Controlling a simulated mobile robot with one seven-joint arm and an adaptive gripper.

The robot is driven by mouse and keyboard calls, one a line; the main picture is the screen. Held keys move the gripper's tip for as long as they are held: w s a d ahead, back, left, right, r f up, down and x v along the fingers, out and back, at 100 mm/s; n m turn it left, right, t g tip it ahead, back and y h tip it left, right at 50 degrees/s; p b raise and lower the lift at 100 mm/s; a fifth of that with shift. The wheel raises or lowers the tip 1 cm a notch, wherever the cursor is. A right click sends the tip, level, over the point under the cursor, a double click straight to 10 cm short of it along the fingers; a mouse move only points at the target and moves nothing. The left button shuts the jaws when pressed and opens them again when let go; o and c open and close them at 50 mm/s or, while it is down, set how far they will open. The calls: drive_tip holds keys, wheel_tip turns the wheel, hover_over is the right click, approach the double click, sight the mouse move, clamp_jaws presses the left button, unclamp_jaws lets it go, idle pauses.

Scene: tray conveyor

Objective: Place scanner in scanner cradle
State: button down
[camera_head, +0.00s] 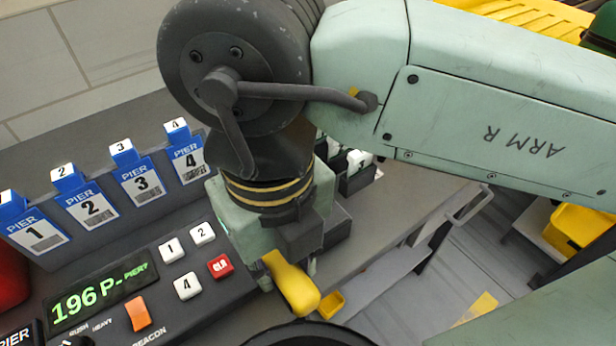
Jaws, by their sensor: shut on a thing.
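My gripper (279,262) points down at the edge of the grey counter, right of the button panel. It is shut on a yellow rounded thing, which I take to be the scanner (292,284). The scanner's rounded end sticks out below the gripper, toward the bottom of the picture. Its other end and most of my gripper's fingers are hidden by the wrist above. I cannot make out the scanner cradle; my arm covers part of the counter.
The button panel (168,307) has a green display (103,297). Blue pier tags (90,205) stand along the panel's back. Dark slots with white-topped pieces (358,160) lie behind my wrist. A yellow bin (582,226) stands at the right, past the counter.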

drive_tip(key=w+d, duration=0.1)
drive_tip(key=w, duration=0.3)
drive_tip(key=w+d+f+b, duration=0.1)
drive_tip(key=w, duration=0.4)
drive_tip(key=w+d, duration=0.1)
drive_tip(key=w, duration=0.4)
drive_tip(key=shift+w+f, duration=0.15)
drive_tip(key=shift+f, duration=0.05)
drive_tip(key=shift+w+f, duration=0.1)
drive_tip(key=shift+w, duration=0.1)
drive_tip(key=shift+f+b, duration=1.2)
drive_tip(key=shift+f, duration=0.5)
drive_tip(key=shift+f, duration=0.25)
drive_tip(key=c, duration=1.2)
unclamp_jaws()
drive_tip(key=shift+c, duration=0.2)
drive_tip(key=shift+r, duration=0.15)
